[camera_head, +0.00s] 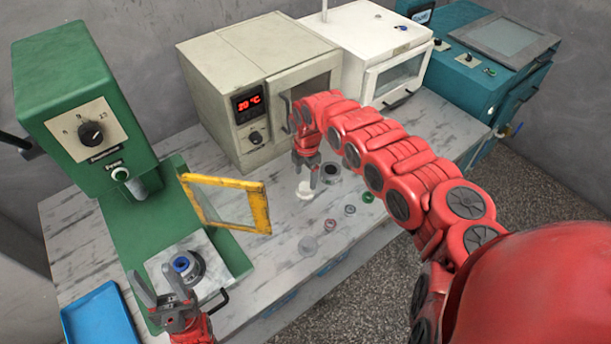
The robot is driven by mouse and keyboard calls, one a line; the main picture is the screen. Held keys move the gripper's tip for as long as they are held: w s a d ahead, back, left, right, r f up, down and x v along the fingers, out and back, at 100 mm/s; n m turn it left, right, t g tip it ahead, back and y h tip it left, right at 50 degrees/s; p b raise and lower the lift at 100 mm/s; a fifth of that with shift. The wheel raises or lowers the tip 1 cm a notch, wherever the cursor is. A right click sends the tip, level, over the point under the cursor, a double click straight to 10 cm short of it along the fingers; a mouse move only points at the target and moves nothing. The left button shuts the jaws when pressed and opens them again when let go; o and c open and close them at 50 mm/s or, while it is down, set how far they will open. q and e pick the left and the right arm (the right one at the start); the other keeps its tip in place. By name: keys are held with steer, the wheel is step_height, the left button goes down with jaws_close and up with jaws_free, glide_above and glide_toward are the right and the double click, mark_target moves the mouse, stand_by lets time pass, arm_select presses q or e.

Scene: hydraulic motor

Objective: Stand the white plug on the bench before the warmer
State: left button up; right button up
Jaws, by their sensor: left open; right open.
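The white plug (304,192) stands on the bench (285,255) in front of the beige warmer (215,90), whose red display reads 20 °C. My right gripper (306,178) is open and points down just over the plug, with its fingertips near the plug's sides. I cannot tell whether they touch it. My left gripper (160,288) is open and empty at the lower left, in front of the green press's base.
The green press (62,90) stands at left with a yellow-framed guard (258,208) and a blue-centred part (183,267). Small rings, including a green one (368,197), lie right of the plug. A blue tray (100,318) is at lower left. A white oven (345,40) stands behind.

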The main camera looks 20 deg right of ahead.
mark_target(306, 186)
step_height(306, 186, up, 8)
steer(key=p, duration=0.5)
steer(key=shift+s, duration=0.1)
